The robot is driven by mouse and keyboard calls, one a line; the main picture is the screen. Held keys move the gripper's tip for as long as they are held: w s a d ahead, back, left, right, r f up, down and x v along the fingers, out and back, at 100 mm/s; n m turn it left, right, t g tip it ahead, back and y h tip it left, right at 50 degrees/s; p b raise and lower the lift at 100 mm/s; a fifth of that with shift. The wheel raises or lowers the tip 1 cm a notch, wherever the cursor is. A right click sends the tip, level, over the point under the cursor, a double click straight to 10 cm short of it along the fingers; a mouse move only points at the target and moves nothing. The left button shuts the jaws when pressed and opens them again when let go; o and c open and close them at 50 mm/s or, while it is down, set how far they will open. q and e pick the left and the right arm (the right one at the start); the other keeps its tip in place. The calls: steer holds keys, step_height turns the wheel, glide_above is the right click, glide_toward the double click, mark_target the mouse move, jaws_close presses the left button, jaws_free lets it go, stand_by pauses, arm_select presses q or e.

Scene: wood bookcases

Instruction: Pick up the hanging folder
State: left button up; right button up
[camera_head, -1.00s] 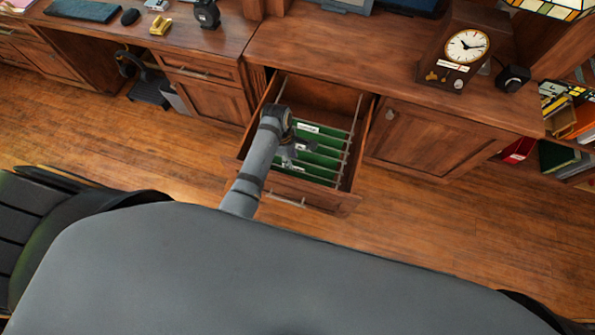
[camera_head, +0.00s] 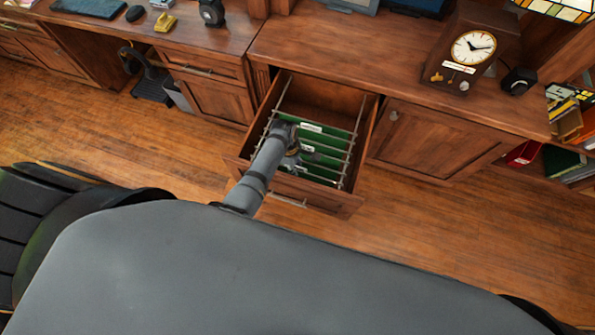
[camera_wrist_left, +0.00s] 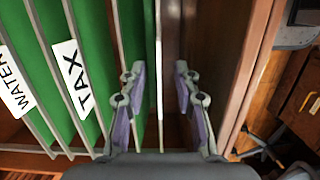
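Several green hanging folders (camera_head: 325,131) hang on metal rails in an open wooden drawer (camera_head: 340,205). In the left wrist view, one folder carries a "TAX" label (camera_wrist_left: 73,78) and another a "WATER" label (camera_wrist_left: 13,85). The end folder (camera_wrist_left: 150,40) has a pale top rail that shows between my finger tips. My left gripper (camera_wrist_left: 158,80) is open, with one finger on each side of that rail. In the head view the left gripper (camera_head: 291,163) is low over the drawer, partly hidden by its own wrist. My right gripper is not in view.
The cabinet top (camera_head: 330,45) is behind the drawer, with a clock (camera_head: 473,47) at the right. A closed cabinet door (camera_head: 428,140) stands right of the drawer. The back of the drawer (camera_head: 320,95) is empty. Wooden floor lies in front.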

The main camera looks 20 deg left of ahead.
arm_select(q)
steer(key=shift+f, duration=0.25)
stand_by(0.4)
jaws_close()
